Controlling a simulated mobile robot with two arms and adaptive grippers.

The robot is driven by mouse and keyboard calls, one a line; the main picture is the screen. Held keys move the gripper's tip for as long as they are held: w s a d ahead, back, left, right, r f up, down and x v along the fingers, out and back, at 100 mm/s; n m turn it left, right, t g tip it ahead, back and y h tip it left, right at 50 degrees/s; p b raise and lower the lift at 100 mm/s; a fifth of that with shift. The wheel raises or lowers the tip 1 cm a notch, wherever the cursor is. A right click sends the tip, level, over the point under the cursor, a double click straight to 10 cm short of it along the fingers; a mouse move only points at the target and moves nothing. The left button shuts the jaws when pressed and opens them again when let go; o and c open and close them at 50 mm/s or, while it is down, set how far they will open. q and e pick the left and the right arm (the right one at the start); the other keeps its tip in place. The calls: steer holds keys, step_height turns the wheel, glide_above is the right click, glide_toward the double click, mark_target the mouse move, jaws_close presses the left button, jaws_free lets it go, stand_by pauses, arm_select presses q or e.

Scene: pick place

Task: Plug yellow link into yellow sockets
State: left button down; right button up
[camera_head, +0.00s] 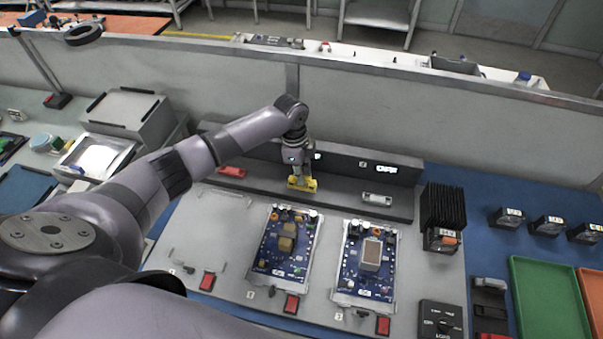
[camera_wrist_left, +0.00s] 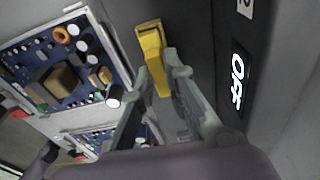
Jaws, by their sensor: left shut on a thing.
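The yellow link (camera_head: 302,185) is a small yellow bar low in front of the dark panel, between a red link and a white link. My left gripper (camera_head: 300,175) comes down on it from above and is shut on it. In the left wrist view the yellow link (camera_wrist_left: 152,52) sticks out from between the fingertips of my left gripper (camera_wrist_left: 163,78). The yellow sockets are not visible; the link and gripper cover that spot. I cannot tell whether the link touches the ledge or sits in the sockets. My right gripper is not in view.
The dark ledge and panel (camera_head: 345,165) hold the red link (camera_head: 232,172), the white link (camera_head: 377,199) and a lit "OFF" display (camera_head: 387,169). Two blue circuit boards (camera_head: 285,243) (camera_head: 368,263) lie in front. A black finned heatsink (camera_head: 443,208) stands right of the ledge.

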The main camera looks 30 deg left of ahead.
arm_select(q)
steer(key=shift+f, duration=0.4)
stand_by(0.3)
steer(key=c, duration=1.5)
jaws_free()
steer(key=shift+c, duration=0.2)
steer(key=shift+o, duration=0.5)
steer(key=o, duration=0.5)
steer(key=shift+r, duration=0.2)
steer(key=shift+r+p, duration=3.25)
steer(key=shift+r, duration=0.15)
